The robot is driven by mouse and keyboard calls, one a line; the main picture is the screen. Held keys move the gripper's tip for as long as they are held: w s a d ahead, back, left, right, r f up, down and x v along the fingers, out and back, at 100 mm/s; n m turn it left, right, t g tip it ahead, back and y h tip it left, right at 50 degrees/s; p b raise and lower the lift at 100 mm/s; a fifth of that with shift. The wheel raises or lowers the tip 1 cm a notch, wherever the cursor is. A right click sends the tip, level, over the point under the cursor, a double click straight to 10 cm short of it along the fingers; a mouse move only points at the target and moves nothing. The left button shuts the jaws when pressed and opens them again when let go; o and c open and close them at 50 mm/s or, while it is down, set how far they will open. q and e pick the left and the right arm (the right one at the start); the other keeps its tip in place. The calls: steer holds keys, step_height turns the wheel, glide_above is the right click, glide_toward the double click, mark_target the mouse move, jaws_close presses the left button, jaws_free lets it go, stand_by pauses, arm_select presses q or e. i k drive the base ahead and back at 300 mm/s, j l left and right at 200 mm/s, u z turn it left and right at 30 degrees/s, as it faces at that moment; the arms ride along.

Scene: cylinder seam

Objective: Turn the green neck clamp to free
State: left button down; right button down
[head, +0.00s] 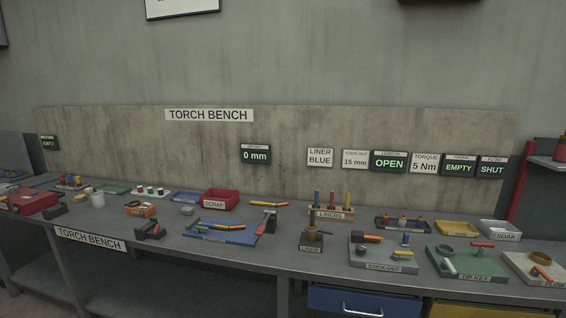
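A green base plate (492,268) lies at the right of the bench, with a label on its front edge that is too small to read surely. A dark upright piece (447,252) and a red T-shaped handle (483,245) are on it. I cannot tell which part is the neck clamp, nor how it is turned. Neither of my grippers is in view.
A grey fixture plate (372,265) is left of the green plate, and a pale plate (518,262) is to its right. A dark LINER stand (311,236), a red SCRAP bin (219,199) and a blue tray (233,235) stand further left. Wall signs include OPEN (389,162).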

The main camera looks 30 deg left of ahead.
mark_target(196, 229)
steer(key=u, duration=1.55)
steer(key=i, duration=0.15)
